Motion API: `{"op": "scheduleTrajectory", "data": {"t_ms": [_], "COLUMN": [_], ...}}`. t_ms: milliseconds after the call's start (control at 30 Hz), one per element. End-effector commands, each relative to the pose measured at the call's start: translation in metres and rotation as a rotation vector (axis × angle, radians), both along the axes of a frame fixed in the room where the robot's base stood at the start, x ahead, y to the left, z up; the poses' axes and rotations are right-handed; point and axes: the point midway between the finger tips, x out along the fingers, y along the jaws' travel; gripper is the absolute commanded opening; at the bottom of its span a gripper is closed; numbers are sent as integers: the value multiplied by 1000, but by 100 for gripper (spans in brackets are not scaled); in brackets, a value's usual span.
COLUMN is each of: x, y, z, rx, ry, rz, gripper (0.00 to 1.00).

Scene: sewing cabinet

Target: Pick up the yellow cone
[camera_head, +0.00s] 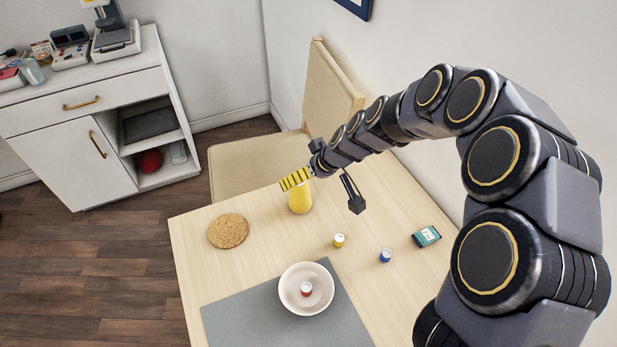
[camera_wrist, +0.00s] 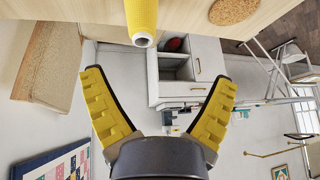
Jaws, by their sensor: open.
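The yellow cone (camera_head: 301,199) stands upright on the wooden table near its far edge in the head view. In the wrist view the cone (camera_wrist: 141,14) enters from the top edge, its pale narrow end towards the picture's middle. My gripper (camera_head: 286,183) is at the cone's top in the head view, its yellow ridged fingers partly covering it. In the wrist view my gripper (camera_wrist: 159,80) is open, with nothing between its fingers. The cone lies beyond the fingertips, roughly between them from side to side. Whether a finger touches it I cannot tell.
A cork mat (camera_head: 228,231) lies left of the cone. A yellow spool (camera_head: 339,240), a blue spool (camera_head: 385,256) and a small teal box (camera_head: 426,237) are to the right. A bowl (camera_head: 288,297) with a red spool (camera_head: 306,289) stands on a grey mat (camera_head: 240,322). A chair (camera_head: 240,165) is behind.

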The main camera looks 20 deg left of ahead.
Motion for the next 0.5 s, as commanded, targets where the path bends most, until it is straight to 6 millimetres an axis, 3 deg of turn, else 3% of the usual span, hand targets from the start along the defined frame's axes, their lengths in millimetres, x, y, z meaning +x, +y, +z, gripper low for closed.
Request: {"op": "scheduleTrajectory", "data": {"t_ms": [33, 133, 500], "x": [6, 19, 36], "y": [7, 14, 27], "z": [-18, -41, -73], "rx": [-10, -27, -45], "ry": [-21, -70, -119], "rz": [10, 20, 26], "gripper": [88, 88, 88]}}
